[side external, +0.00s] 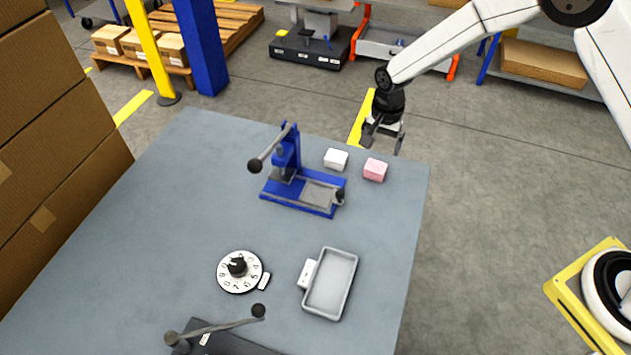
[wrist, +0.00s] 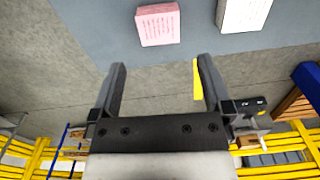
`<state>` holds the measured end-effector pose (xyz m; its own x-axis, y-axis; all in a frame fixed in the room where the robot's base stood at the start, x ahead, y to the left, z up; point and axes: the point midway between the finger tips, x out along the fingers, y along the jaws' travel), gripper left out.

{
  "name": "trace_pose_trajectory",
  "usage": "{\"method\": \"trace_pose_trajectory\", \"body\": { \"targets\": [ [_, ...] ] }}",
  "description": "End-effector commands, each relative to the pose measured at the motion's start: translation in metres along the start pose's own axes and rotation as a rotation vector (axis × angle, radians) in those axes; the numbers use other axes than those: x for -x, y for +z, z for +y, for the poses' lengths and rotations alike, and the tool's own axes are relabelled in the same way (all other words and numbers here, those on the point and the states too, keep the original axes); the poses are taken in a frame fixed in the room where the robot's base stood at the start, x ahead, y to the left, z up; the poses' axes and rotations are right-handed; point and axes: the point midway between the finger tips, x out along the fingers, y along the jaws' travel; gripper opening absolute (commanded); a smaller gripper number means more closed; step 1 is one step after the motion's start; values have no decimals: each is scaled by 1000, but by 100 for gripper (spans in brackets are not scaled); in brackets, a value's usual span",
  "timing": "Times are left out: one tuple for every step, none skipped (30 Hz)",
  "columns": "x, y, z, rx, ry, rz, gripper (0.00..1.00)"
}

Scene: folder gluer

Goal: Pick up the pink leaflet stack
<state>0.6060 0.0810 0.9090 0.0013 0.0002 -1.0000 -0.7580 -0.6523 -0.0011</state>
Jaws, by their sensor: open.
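The pink leaflet stack (side external: 375,170) is a small block lying on the grey table (side external: 190,230) near its back right edge. In the wrist view the pink stack (wrist: 158,24) shows at the top centre, beyond the fingertips. My gripper (side external: 383,140) is open and empty, above and behind the pink stack, around the table's back edge. In the wrist view my gripper's two fingers (wrist: 160,65) are apart with nothing between them. A white stack (side external: 336,159) lies just left of the pink one, and it also shows in the wrist view (wrist: 243,14).
A blue lever press (side external: 300,190) stands left of the stacks. A grey tray (side external: 331,283) and a numbered dial (side external: 240,271) sit nearer the front. A dark lever device (side external: 220,342) is at the front edge. The table between the stacks and tray is clear.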

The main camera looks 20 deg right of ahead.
Motion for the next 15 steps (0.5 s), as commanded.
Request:
{"method": "trace_pose_trajectory", "body": {
  "targets": [
    [-2,0,-1,-4,1,-1,100],
    [-2,0,-1,-6,2,-1,100],
    [-2,0,-1,-8,2,-1,100],
    [-2,0,-1,-8,2,-1,100],
    [-2,0,-1,-8,2,-1,100],
    [-3,0,-1,-8,2,-1,100],
    [-4,0,-1,-8,2,-2,100],
    [-5,0,-1,-7,3,-2,100],
    [-8,0,-1,-7,3,-2,100],
    [-10,0,-1,-7,3,-2,100],
    [-12,0,-1,-7,3,-2,100],
    [-15,0,-1,-7,2,-1,100],
    [-18,0,-1,-7,2,-1,100],
    [-20,0,-1,-7,2,-1,100],
    [-23,0,-1,-7,2,-1,100]
  ]
}}
